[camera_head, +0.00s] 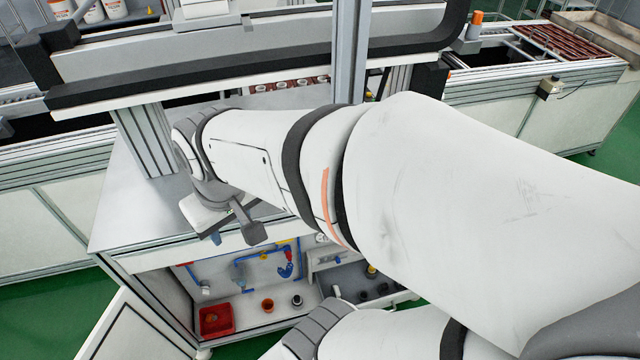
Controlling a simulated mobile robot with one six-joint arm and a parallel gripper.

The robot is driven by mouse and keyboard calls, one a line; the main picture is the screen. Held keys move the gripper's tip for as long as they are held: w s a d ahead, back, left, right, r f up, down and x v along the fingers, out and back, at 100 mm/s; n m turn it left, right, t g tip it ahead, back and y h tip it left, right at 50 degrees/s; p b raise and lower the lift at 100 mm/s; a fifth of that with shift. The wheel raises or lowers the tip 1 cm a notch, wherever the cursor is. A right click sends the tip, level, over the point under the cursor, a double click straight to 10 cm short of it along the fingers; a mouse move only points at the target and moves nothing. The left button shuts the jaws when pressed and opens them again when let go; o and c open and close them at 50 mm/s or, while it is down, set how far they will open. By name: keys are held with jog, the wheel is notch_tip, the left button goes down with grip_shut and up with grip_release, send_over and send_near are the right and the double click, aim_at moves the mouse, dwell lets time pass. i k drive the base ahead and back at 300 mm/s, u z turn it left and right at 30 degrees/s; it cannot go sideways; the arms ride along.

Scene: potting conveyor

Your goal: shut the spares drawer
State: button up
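The likely spares drawer (345,283) is a grey tray in the open cabinet under the bench, at the lower middle of the head view. It appears pulled out and holds several small dark round parts and a yellow-topped one.
The cabinet door (125,335) stands open at the lower left. The conveyor frame (200,85) runs above the bench (115,215).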

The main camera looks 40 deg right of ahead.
aim_at(361, 289)
jog(key=z, duration=1.45)
jog(key=k, duration=0.75)
jog(key=z, duration=0.35)
jog(key=i, duration=0.5)
jog(key=z, duration=0.1)
